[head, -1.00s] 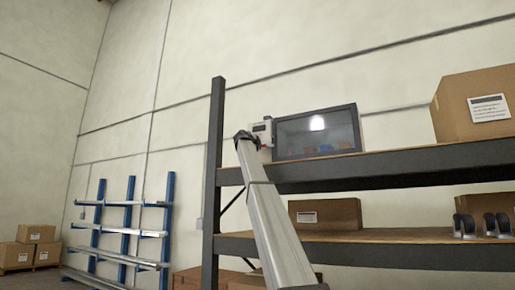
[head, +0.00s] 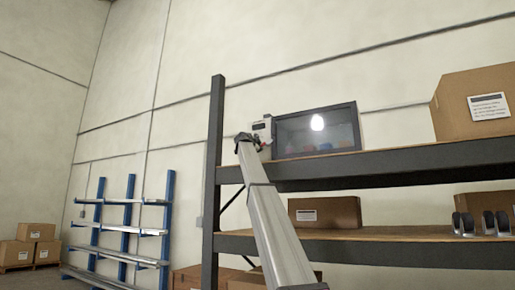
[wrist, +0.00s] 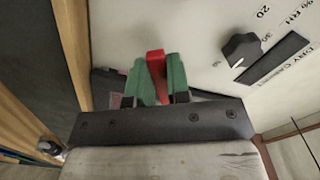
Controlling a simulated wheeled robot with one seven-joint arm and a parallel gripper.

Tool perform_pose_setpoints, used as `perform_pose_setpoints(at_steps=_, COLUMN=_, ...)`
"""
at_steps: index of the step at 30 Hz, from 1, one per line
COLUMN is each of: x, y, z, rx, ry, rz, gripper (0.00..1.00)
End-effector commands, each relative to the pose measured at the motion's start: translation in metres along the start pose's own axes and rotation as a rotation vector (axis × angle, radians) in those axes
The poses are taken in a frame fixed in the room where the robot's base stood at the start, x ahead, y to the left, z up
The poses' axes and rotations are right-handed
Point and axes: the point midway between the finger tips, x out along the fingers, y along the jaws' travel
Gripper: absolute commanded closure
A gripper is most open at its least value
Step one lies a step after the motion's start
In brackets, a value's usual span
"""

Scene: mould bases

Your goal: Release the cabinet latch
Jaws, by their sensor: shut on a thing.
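The panel also fills the upper right of the wrist view (wrist: 200,40), with a black knob (wrist: 242,50) and printed lettering. A red latch handle (wrist: 156,62) stands between the green fingers of my gripper (wrist: 155,80), which is shut on it. In the head view my gripper (head: 257,143) is small and lies at the panel's lower edge. The latch's base is hidden behind the fingers. The door looks closed, though its edge is unclear.
The dark shelf beam (head: 400,165) runs just below the cabinet, and the rack upright (head: 216,150) stands left of my arm. A large carton (head: 472,105) sits to the right on the same shelf. Another carton (head: 325,212) and several casters (head: 488,223) are on the lower shelf.

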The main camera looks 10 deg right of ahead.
Motion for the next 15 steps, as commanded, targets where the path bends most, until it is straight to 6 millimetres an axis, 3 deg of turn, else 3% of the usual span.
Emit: perform_pose_setpoints(at_steps=15, x=0.0, y=0.022, z=-0.005, rx=-0.488, ry=0.0, rz=0.002, gripper=1.0)
